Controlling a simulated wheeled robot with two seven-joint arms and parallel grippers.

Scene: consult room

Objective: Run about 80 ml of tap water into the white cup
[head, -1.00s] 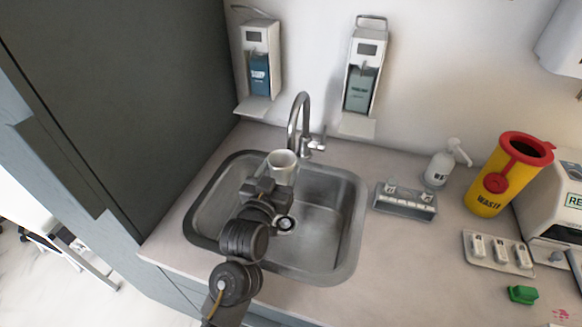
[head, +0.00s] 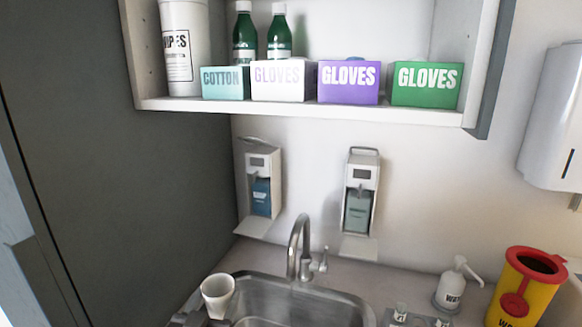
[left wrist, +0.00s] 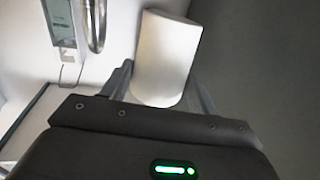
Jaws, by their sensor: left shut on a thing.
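The white cup (head: 218,296) is upright near the bottom of the head view, over the left side of the sink. My left gripper (head: 200,320), mostly cut off there, is shut on the cup. In the left wrist view the cup (left wrist: 166,52) sits between the fingers (left wrist: 160,88). The steel tap (head: 303,240) stands at the sink's back, right of the cup and apart from it. It also shows in the left wrist view (left wrist: 97,22). No water stream is visible. The cup's contents cannot be made out. My right gripper is out of view.
The sink (head: 350,304) is partly cut off below. Two wall dispensers (head: 262,190) (head: 358,202) hang behind it. A pump bottle (head: 452,288) and a yellow waste bin (head: 520,290) stand right. A dark cabinet side (head: 130,200) borders the left; a shelf (head: 300,108) hangs above.

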